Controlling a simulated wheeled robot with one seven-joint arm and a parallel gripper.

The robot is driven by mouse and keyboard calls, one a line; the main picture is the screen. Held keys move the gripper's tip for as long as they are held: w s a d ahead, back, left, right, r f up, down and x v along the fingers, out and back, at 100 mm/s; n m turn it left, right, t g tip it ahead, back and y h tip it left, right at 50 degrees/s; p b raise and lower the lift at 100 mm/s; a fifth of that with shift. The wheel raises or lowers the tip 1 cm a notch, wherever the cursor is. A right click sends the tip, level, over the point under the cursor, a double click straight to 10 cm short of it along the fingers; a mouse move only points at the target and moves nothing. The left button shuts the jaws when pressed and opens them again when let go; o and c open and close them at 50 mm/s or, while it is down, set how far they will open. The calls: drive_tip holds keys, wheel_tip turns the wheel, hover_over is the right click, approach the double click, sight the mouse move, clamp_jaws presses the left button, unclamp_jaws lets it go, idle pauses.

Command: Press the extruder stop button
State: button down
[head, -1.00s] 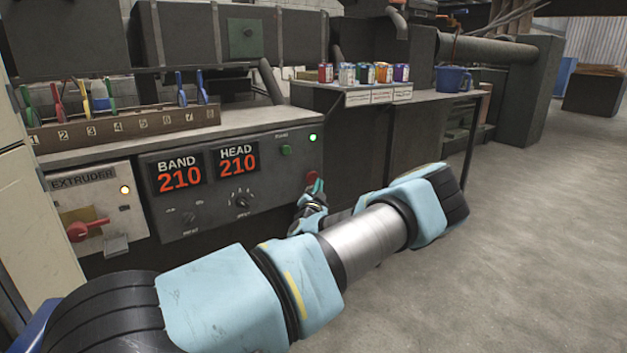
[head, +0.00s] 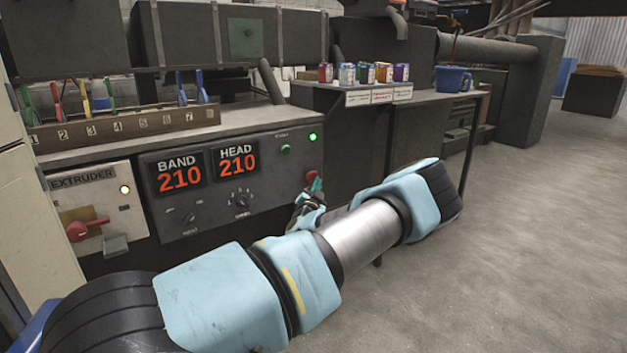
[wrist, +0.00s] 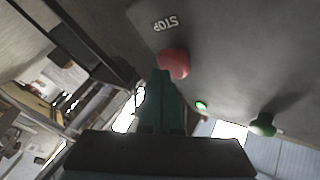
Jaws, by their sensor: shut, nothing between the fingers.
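The red stop button (head: 311,176) is on the right side of the grey control panel (head: 262,207). In the wrist view the red button (wrist: 173,64) sits beside a plate lettered STOP (wrist: 166,23). My gripper (head: 317,185) is shut and empty, with its teal fingertips at the button. In the wrist view the shut fingers (wrist: 160,76) overlap the button's lower left edge. I cannot tell whether they touch it or how far it is pushed in.
A green button (head: 285,149) and a lit green lamp (head: 313,137) are above the stop button. Red displays (head: 237,163) read 210. The floor at right is clear.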

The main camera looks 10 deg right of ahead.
drive_tip(key=shift+w+a, duration=0.35)
drive_tip(key=shift+w, duration=0.3)
idle(0.6)
drive_tip(key=shift+s, duration=0.1)
idle(0.3)
drive_tip(key=shift+s+d, duration=0.25)
drive_tip(key=shift+s, duration=0.25)
drive_tip(key=shift+s+d, duration=0.25)
drive_tip(key=shift+s, duration=0.25)
drive_tip(key=s, duration=0.1)
drive_tip(key=s+d, duration=0.1)
drive_tip(key=s, duration=0.1)
drive_tip(key=s+d, duration=0.1)
drive_tip(key=shift+s+d+p, duration=0.1)
drive_tip(key=shift+s+p, duration=0.2)
drive_tip(key=shift+p, duration=0.05)
